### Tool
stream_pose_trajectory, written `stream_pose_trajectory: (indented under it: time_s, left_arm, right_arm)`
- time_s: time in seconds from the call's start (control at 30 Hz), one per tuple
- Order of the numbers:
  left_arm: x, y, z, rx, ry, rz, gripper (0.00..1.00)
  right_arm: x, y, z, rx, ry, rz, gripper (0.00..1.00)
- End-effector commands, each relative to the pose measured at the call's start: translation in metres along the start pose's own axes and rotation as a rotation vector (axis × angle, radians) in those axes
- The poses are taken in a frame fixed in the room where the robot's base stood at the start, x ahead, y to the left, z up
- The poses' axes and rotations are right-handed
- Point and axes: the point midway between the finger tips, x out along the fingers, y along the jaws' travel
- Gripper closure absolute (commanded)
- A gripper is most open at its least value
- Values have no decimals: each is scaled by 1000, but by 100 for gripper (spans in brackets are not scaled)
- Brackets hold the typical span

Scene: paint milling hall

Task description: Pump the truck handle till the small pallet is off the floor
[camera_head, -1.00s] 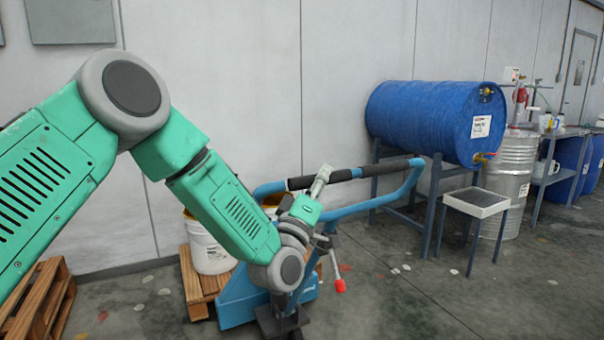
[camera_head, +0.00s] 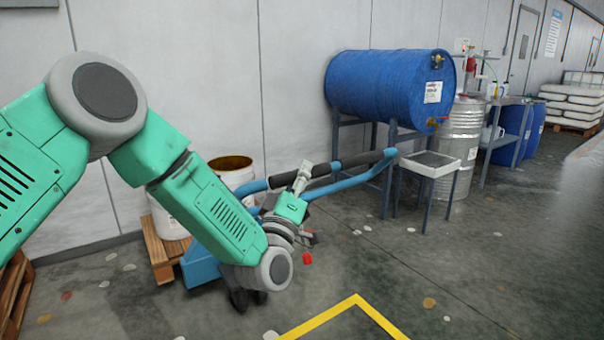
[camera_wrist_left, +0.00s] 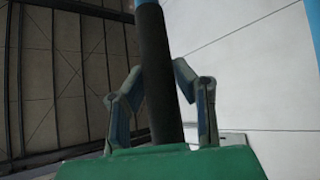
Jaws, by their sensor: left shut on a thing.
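The truck handle is a blue loop (camera_head: 380,172) with a black grip bar (camera_head: 351,162), in the middle of the head view. My left gripper (camera_head: 303,174) is shut around the left part of the black grip. In the left wrist view the black bar (camera_wrist_left: 160,80) runs between both fingers (camera_wrist_left: 160,100). The blue truck body (camera_head: 200,267) is low behind my forearm, which hides much of it. The small wooden pallet (camera_head: 158,249) shows at the left, partly hidden; I cannot tell whether it touches the floor. My right gripper is out of view.
White buckets (camera_head: 168,218) stand on the pallet near the wall. A blue drum (camera_head: 385,90) lies on a stand at right, with a small tray table (camera_head: 431,163) and a steel drum (camera_head: 463,140) beside it. The floor in front, around the yellow line (camera_head: 330,314), is clear.

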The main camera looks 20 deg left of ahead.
Motion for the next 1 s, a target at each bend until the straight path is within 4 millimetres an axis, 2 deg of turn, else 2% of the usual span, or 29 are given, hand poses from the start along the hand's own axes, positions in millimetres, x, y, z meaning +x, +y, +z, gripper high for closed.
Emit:
stream_pose_trajectory:
  time_s: [0.03, 0.07, 0.1, 0.43, 0.57, 1.0]
  left_arm:
    - [-4, -7, 2, 6, -8, -17, 100]
    - [-4, -6, 2, 6, -8, -16, 68]
    - [-4, -6, 2, 6, -8, -15, 56]
    - [-3, 1, 2, 3, -3, -3, 56]
    - [-14, 1, 2, 3, -4, -4, 56]
    - [-105, -4, 2, 0, -5, -14, 56]
  right_arm:
    - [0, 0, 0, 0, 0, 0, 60]
    - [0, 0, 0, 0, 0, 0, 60]
    - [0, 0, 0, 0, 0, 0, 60]
    - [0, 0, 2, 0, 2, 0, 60]
    - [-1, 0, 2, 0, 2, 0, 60]
    - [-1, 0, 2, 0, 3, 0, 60]
